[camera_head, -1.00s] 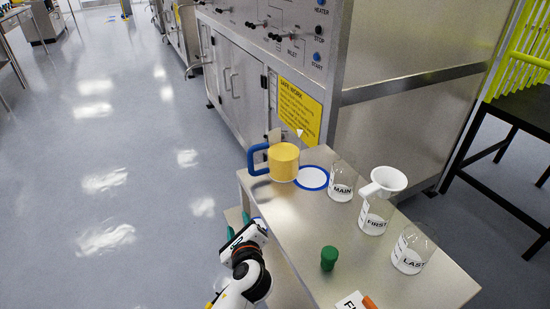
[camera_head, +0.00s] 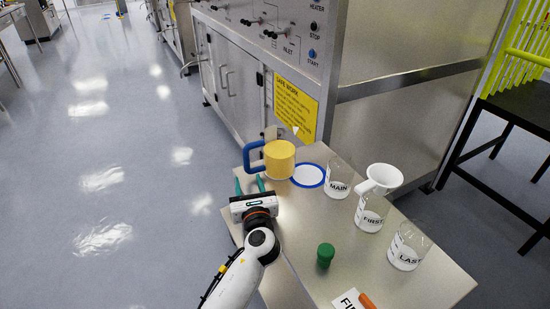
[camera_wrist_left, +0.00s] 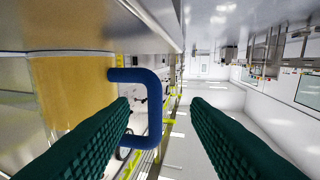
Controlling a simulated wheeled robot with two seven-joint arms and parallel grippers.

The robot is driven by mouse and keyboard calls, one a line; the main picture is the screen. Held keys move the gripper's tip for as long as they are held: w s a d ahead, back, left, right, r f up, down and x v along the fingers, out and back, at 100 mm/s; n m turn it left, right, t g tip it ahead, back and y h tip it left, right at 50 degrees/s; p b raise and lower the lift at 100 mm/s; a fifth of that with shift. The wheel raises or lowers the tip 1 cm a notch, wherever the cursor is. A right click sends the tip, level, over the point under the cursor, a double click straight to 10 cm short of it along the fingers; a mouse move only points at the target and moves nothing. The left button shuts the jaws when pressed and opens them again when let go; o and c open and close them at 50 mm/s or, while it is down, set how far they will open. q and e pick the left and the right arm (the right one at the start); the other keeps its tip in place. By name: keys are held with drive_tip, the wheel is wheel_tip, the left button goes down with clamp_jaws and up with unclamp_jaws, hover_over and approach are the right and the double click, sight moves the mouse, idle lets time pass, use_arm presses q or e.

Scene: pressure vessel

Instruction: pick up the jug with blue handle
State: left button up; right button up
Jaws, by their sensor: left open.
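The jug (camera_head: 281,160) holds yellow liquid and stands upright on the far end of the steel table. Its blue handle (camera_head: 249,157) points left. My left gripper (camera_head: 250,184) is open and empty, just short of the handle on the near side. In the left wrist view the jug (camera_wrist_left: 75,90) is at the left and the blue handle (camera_wrist_left: 156,105) shows between the green fingers, nearer the left one. The left finger overlaps part of the handle and jug there; I cannot tell if it touches. My right gripper is not in view.
A white disc with blue rim (camera_head: 308,175) lies right of the jug. Beakers marked MAIN (camera_head: 337,181), FIRST (camera_head: 370,216) and LAST (camera_head: 406,248) stand along the table, with a white funnel (camera_head: 383,178) over FIRST. A green stopper (camera_head: 325,255) stands nearer. A steel cabinet (camera_head: 240,85) is behind.

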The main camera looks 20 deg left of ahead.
sight(247, 167)
use_arm(q)
drive_tip(key=x, duration=0.3)
drive_tip(key=shift+w+a, duration=0.1)
drive_tip(key=shift+w, duration=0.1)
drive_tip(key=shift+d+r+x, duration=0.1)
drive_tip(key=shift+r+x, duration=0.05)
drive_tip(key=shift+x, duration=0.75)
drive_tip(key=shift+d+r+x, duration=0.1)
drive_tip(key=shift+r+x, duration=0.05)
drive_tip(key=shift+x, duration=0.7)
drive_tip(key=shift+r+x, duration=0.15)
drive_tip(key=shift+x, duration=0.75)
drive_tip(key=shift+w, duration=0.1)
clamp_jaws()
